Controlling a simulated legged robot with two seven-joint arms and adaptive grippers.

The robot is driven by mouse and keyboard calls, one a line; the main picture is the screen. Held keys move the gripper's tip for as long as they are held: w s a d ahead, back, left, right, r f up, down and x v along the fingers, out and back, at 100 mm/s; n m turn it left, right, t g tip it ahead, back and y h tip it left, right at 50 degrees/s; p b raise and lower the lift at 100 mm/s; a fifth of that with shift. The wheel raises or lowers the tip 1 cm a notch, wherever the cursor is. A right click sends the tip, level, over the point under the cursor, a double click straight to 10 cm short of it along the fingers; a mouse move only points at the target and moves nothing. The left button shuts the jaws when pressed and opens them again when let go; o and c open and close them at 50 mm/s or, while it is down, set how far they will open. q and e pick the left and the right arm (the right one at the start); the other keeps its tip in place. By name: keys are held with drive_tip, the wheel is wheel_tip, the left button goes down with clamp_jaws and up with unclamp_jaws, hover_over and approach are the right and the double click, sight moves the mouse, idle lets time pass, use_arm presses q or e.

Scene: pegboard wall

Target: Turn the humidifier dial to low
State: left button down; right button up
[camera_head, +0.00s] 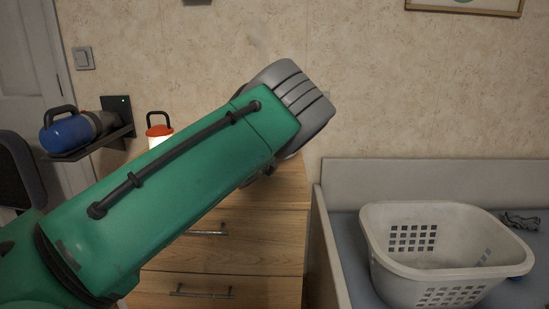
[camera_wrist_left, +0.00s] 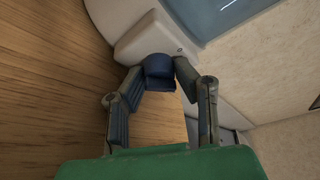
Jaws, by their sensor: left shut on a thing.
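In the left wrist view the humidifier (camera_wrist_left: 142,38) is a white body with a blue-grey tank (camera_wrist_left: 215,18) on the wooden top. Its dark blue dial (camera_wrist_left: 158,70) sticks out from the white base. My left gripper (camera_wrist_left: 159,79) has its two fingers on either side of the dial, shut on it. The dial's markings cannot be read. In the head view my green left forearm and grey wrist hide the left fingers, the dial and most of the humidifier. My right gripper is in neither view.
A wooden dresser (camera_head: 225,255) stands below my arm. An orange-topped lantern (camera_head: 159,131) is on it. A white basket (camera_head: 400,268) sits at right.

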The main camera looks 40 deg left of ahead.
use_arm(q)
drive_tip(key=shift+s+a+f, duration=0.1)
drive_tip(key=shift+a, duration=0.05)
drive_tip(key=c, duration=1.3)
unclamp_jaws()
drive_tip(key=shift+s, duration=0.15)
drive_tip(key=shift+s+d, duration=0.2)
drive_tip(key=shift+s, duration=0.1)
drive_tip(key=v, duration=0.7)
